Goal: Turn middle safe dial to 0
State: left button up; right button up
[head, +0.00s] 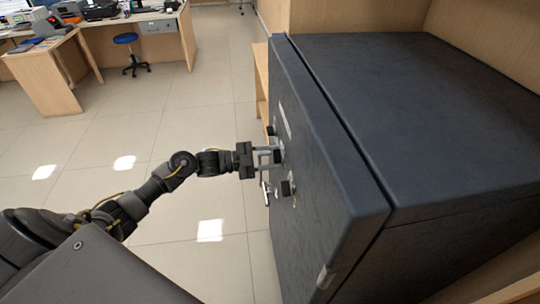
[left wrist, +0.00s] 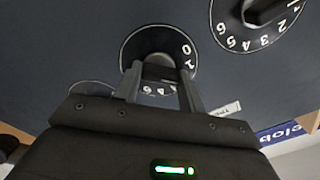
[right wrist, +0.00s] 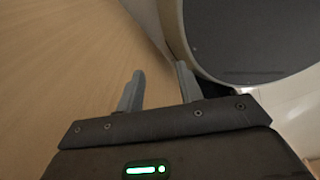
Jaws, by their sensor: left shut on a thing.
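The dark grey safe (head: 330,180) stands at the right of the head view, with a column of dials on its door. My left gripper (head: 268,156) is at the middle dial (head: 279,155), its fingers reaching the door. In the left wrist view the middle dial (left wrist: 160,42) is a black disc with white numbers; the left gripper (left wrist: 161,78) is shut on its knob, one finger on each side. A 0 shows at the disc's right side. The fingers hide part of the disc, and I cannot tell which number the knob points to. My right gripper (right wrist: 158,80) is open and empty.
Another dial (left wrist: 235,35) is at the upper right of the left wrist view. The lower dial (head: 287,188) and a silver handle (head: 266,194) are close below the left gripper. Tiled floor (head: 200,110) is clear left of the safe. A wooden surface (right wrist: 70,60) is near my right gripper.

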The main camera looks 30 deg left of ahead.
pick_arm(q)
jog(key=n+p, duration=0.1)
jog(key=n, duration=0.2)
jog(key=n+p, duration=0.2)
jog(key=n, duration=0.1)
jog(key=n+p, duration=0.1)
jog(key=n, duration=0.2)
jog(key=shift+d+f+n, duration=0.1)
jog(key=shift+f+n, duration=0.15)
jog(key=shift+n, duration=0.05)
jog(key=shift+s, duration=0.1)
dwell(0.4)
jog(key=o, duration=1)
